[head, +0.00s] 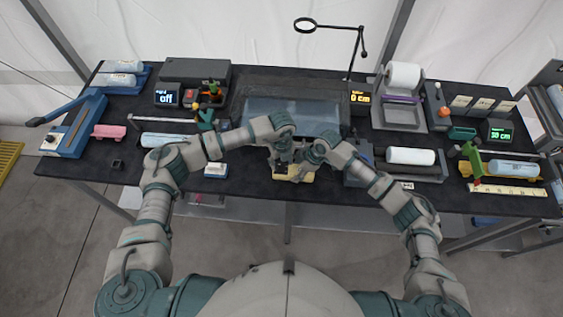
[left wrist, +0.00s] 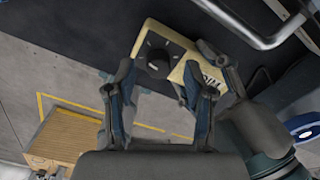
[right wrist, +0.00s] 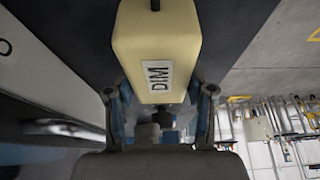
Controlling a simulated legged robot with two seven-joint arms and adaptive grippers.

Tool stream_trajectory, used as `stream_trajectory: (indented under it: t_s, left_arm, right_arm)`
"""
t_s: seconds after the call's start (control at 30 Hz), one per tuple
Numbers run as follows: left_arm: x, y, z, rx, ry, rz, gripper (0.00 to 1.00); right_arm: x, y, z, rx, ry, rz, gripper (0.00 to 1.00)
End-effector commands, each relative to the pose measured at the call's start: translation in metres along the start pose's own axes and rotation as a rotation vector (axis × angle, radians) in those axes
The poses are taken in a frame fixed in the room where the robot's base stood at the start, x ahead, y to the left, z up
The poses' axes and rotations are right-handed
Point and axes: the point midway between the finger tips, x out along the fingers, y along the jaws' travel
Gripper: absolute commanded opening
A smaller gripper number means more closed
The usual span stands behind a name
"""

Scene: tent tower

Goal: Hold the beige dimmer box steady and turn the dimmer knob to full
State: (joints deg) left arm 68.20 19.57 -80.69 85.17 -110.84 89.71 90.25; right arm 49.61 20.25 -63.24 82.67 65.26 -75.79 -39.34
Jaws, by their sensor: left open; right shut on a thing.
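The beige dimmer box (head: 281,177) is at the front middle of the dark bench. It also shows in the left wrist view (left wrist: 180,48), with a black knob (left wrist: 157,62) on its dial face. My right gripper (head: 303,168) is shut on the box's DIM-labelled end; in the right wrist view its fingers flank the box (right wrist: 157,45). My left gripper (head: 283,163) is open above the box. In the left wrist view the knob lies just beyond and between its fingertips (left wrist: 158,72); I cannot tell whether they touch it.
A clear-topped bin (head: 290,113) stands right behind the box. A white roll (head: 410,156) on a grey unit is to the right, and a white bottle (head: 165,140) lies to the left. The bench's front edge is close to the box.

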Motion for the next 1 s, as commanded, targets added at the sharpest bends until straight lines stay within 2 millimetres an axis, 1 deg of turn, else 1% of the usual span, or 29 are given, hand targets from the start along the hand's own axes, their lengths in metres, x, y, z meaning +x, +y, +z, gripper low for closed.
stream_trajectory:
  t_s: [0.03,0.13,0.4,0.43,0.63,1.0]
  left_arm:
    - [0.0056,0.0002,-0.0003,0.0,0.001,0.001,0.53]
    - [0.0113,0.0,-0.0002,0.002,-0.001,0.0,0.53]
    - [0.0134,0.0,-0.0001,0.002,-0.001,0.0,0.53]
    - [0.0134,0.0,-0.0001,0.002,-0.001,0.0,0.51]
    - [0.0133,0.0,-0.0001,0.002,-0.001,0.0,0.01]
    - [0.0133,-0.0005,-0.0002,0.037,-0.001,-0.002,0.0]
  right_arm:
    - [0.0006,-0.0005,0.0002,0.0,-0.001,-0.001,0.14]
    - [0.0006,-0.0005,0.0002,0.0,-0.001,-0.001,0.14]
    - [0.0006,-0.0005,0.0002,0.0,-0.001,-0.001,0.14]
    - [0.0006,-0.0005,0.0002,0.0,-0.001,-0.001,0.14]
    - [0.0006,-0.0006,0.0,0.0,0.0,-0.001,0.14]
    - [0.0009,-0.001,-0.0007,-0.002,0.001,-0.003,0.14]
